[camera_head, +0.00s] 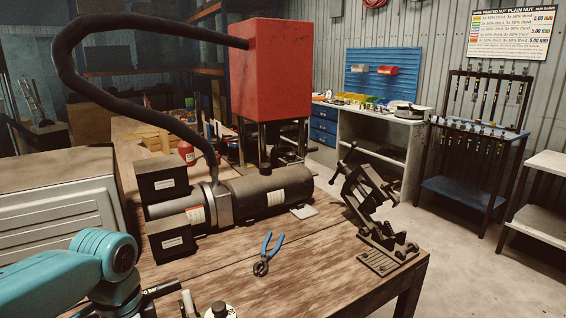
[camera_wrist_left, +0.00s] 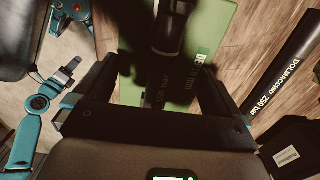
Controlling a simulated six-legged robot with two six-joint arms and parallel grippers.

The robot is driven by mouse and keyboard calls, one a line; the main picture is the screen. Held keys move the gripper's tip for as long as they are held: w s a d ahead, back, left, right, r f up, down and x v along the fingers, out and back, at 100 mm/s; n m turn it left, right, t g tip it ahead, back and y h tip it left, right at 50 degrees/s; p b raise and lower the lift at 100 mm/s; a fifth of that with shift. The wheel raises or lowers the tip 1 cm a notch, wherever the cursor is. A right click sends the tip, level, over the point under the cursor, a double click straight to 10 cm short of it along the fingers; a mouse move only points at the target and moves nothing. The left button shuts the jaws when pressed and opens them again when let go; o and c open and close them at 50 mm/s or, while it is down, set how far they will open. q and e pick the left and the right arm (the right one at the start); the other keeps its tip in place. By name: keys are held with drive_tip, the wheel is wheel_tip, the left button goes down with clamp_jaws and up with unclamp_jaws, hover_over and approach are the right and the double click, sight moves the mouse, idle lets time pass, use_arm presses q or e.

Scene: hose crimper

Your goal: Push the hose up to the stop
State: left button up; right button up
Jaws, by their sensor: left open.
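In the left wrist view, my left gripper (camera_wrist_left: 165,75) is open, with a dark finger on each side of a dark cylindrical piece with printed text (camera_wrist_left: 168,85). That piece has a shiny ring at its upper end; I cannot tell whether the fingers touch it. A black hose printed "250 bar" (camera_wrist_left: 285,88) lies to the right on the wood. In the head view, a short black printed piece (camera_head: 160,290) shows at the bottom edge, beside my teal left arm. The left fingers are outside the head view. No stop can be made out. My right gripper is not seen.
A green plate or box (camera_wrist_left: 215,30) lies beneath the gripper. On the wooden bench (camera_head: 215,272) are blue-handled pliers (camera_head: 266,254), a black cylindrical machine (camera_head: 262,190) and a black clamp-like device (camera_head: 380,205). A thick hose (camera_head: 66,60) arches from a red tank (camera_head: 270,75) to the machine.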

use_arm(q)
wheel_tip(320, 180, up, 9)
drive_tip(key=p, duration=0.9)
drive_tip(key=shift+r, duration=0.1)
drive_tip(key=shift+s, duration=0.1)
